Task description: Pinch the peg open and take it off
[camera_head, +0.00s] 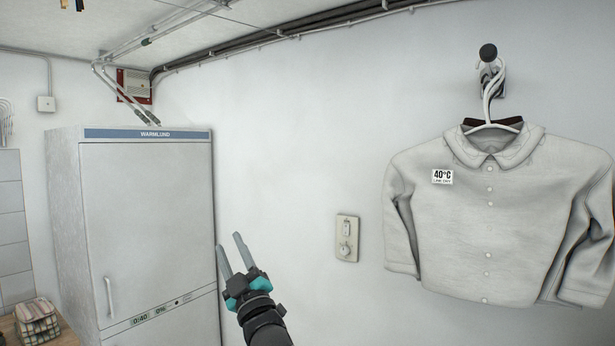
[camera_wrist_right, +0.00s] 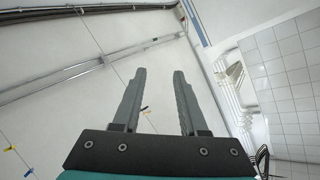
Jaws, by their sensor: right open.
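Small peg-like pieces show in the right wrist view: an orange-and-dark one (camera_wrist_right: 146,109) seen between the fingers, a yellow one (camera_wrist_right: 10,148) and a blue one (camera_wrist_right: 28,172) at the lower left. They are too small to tell which is the task's peg or what they clip. In the head view, small yellow and dark pieces (camera_head: 79,4) are cut off at the top left edge. My right gripper (camera_head: 230,242) is open and empty, pointing up in front of the wall; its fingers also show in the wrist view (camera_wrist_right: 159,72). My left gripper is out of view.
A tall white cabinet (camera_head: 145,220) stands at the left. A pale shirt (camera_head: 480,220) hangs from a wall hook (camera_head: 488,52) at the right. A wall switch (camera_head: 347,238) is between them. A thin line (camera_head: 235,20) and pipes (camera_head: 300,30) run overhead.

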